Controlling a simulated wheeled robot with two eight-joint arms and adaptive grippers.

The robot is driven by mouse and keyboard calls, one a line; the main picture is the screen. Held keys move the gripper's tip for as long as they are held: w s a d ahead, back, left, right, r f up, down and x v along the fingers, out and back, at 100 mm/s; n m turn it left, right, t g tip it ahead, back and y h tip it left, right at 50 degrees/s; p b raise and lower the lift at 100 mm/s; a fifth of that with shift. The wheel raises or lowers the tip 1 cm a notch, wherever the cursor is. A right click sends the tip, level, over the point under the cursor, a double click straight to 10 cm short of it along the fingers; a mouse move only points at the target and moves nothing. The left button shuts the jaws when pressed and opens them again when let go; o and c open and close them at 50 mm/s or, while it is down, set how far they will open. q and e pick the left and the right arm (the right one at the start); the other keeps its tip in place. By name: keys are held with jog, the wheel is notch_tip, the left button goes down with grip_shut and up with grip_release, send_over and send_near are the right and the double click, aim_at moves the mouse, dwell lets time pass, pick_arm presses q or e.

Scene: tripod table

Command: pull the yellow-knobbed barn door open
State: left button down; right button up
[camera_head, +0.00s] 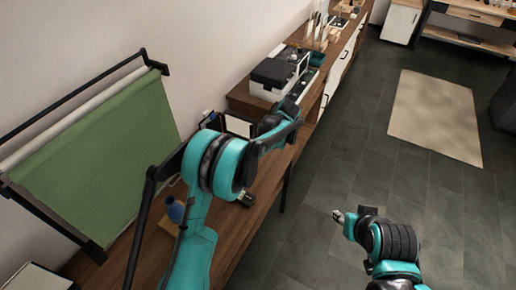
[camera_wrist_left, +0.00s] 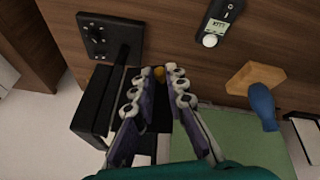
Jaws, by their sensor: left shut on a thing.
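In the left wrist view my left gripper (camera_wrist_left: 168,78) points at a dark box-like piece with a black frame (camera_wrist_left: 88,108). The small yellow knob (camera_wrist_left: 159,72) shows between its fingertips, and the fingers are closed on it. Most of the knob and the door face is hidden by the fingers. In the head view a white panel with a dark edge (camera_head: 238,126) stands on the wooden bench beside my left gripper (camera_head: 283,122); I cannot tell whether this is the door. My right gripper (camera_head: 338,215) is low over the floor, away from the bench, its jaws too small to read.
A blue-topped object on a wooden block (camera_head: 175,210) and a small dark device (camera_head: 246,198) are on the bench. A black and white machine (camera_head: 283,73) stands further back.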

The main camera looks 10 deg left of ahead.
pick_arm(q)
jog(key=c, duration=1.5)
grip_release()
jog(key=shift+c, duration=0.2)
jog(key=v, duration=1.2)
jog(key=shift+a, duration=0.1)
